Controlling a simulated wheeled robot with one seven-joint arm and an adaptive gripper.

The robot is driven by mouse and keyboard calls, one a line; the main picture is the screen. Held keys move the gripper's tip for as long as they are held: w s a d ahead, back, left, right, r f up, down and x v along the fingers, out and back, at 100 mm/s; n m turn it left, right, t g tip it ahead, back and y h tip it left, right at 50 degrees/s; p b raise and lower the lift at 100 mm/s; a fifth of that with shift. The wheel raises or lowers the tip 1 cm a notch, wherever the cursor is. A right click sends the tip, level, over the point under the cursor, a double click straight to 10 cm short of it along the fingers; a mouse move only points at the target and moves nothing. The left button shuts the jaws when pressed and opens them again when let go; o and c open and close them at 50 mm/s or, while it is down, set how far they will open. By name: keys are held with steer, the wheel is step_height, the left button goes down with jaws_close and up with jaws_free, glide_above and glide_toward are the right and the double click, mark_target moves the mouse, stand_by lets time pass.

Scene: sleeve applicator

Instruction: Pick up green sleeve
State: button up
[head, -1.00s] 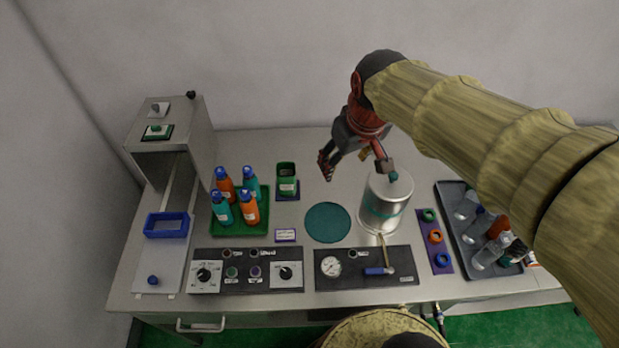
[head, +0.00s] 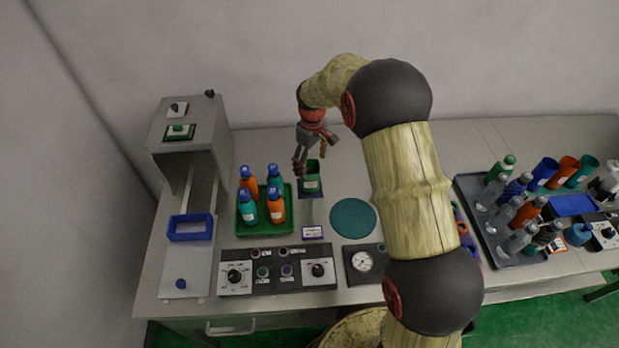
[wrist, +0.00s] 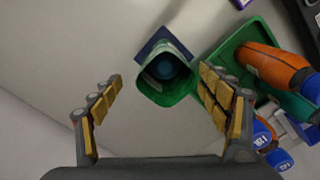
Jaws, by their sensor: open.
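The green sleeve (head: 311,180) stands upright on a small dark blue base behind the front panels, right of the green tray. It has a white label on its front. In the wrist view the green sleeve (wrist: 170,94) is seen from above, with its open top toward me and a round blue-teal shape inside. My gripper (head: 309,160) is open and empty, just above and behind the sleeve. In the wrist view the spread fingers of my gripper (wrist: 160,78) lie on either side of the sleeve's mouth, and neither visibly touches it.
The green tray (head: 243,227) with several orange and teal bottles stands close left of the sleeve. A flat teal disc (head: 353,217) lies to the right. A grey tray (head: 500,262) with bottles is farther right. My arm hides part of the middle table.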

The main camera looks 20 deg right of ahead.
mark_target(309, 177)
steer(key=f, duration=0.2)
steer(key=f+b, duration=0.1)
steer(key=f, duration=0.1)
steer(key=a+f+b, duration=0.1)
steer(key=f, duration=0.2)
steer(key=shift+f, duration=0.1)
steer(key=shift+c, duration=0.2)
steer(key=c, duration=0.7)
